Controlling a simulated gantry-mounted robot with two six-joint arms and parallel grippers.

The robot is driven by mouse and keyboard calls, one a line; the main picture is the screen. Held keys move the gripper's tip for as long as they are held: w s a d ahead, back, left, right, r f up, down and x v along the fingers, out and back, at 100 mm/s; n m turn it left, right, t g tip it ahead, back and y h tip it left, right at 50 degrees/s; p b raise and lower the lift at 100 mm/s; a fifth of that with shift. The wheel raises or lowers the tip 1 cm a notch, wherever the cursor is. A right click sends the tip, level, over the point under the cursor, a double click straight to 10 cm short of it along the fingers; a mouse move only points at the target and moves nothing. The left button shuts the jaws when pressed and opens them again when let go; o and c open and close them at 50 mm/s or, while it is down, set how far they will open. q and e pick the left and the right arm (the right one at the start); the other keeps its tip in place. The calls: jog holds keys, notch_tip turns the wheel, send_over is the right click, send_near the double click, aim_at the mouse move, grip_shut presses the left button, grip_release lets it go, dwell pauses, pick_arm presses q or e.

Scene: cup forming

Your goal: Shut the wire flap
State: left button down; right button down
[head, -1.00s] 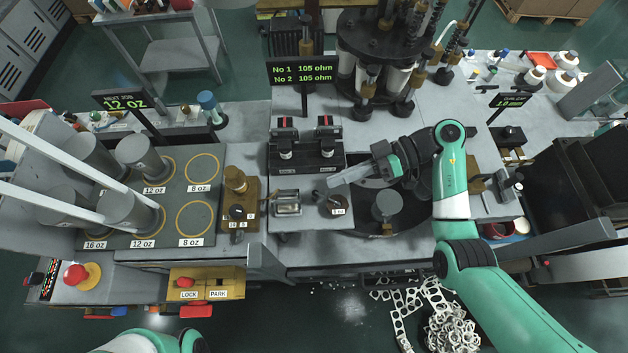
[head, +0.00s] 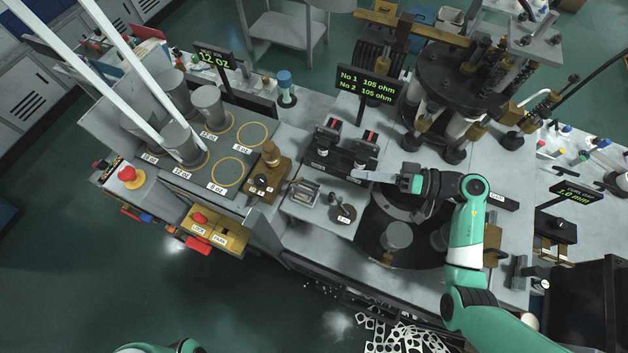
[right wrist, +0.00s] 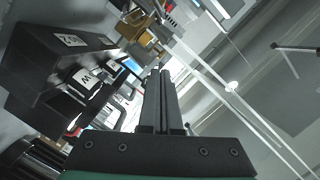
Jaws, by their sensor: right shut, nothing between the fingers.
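A small silver rectangular frame (head: 303,193) on the pale bench left of the round dial looks like the wire flap. It is too small to tell its wires or whether it stands open. My right gripper (head: 354,175) is shut and empty. Its tips are right of the frame and apart from it, by the front edge of a black block (head: 322,158) with two levers. In the right wrist view the closed fingers (right wrist: 160,75) point forward with nothing between them. My left gripper is out of view.
A round knob (head: 344,213) sits just right of the silver frame. A dark turntable (head: 385,250) lies under my right arm.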

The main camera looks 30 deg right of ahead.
send_over(315, 193)
jog(key=w+d, duration=0.2)
jog(key=d, duration=0.1)
jog(key=shift+s+a+f, duration=0.15)
jog(key=shift+f, duration=0.55)
jog(key=shift+s+a+f, duration=0.45)
jog(key=shift+a+f, duration=0.2)
jog(key=shift+s+a+f, duration=0.4)
jog(key=shift+a+f, duration=0.2)
jog(key=shift+a, duration=0.05)
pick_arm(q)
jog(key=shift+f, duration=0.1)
